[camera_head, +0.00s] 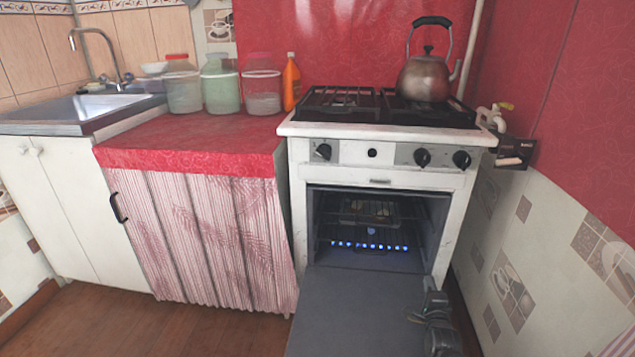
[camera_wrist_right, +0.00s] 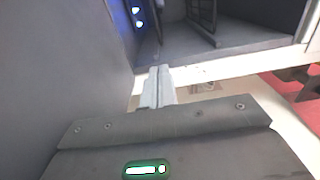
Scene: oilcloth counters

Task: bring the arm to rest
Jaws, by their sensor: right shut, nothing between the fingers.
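My right gripper (camera_head: 433,297) shows low in the head view, in front of the stove, at the right edge of the lowered oven door (camera_head: 350,310). In the right wrist view its fingers (camera_wrist_right: 158,88) are together with nothing between them. I cannot tell whether it touches the door. The stove (camera_head: 375,155) is white, and its oven is open with a rack inside and a row of blue flames (camera_head: 368,246). My left gripper is not in view.
A kettle (camera_head: 424,80) stands on the right of the stove top. Several jars, one of them green (camera_head: 220,88), and an orange bottle (camera_head: 291,82) stand on the red counter (camera_head: 190,142). A sink (camera_head: 75,108) is at the left. The wooden floor (camera_head: 150,325) is clear at the left.

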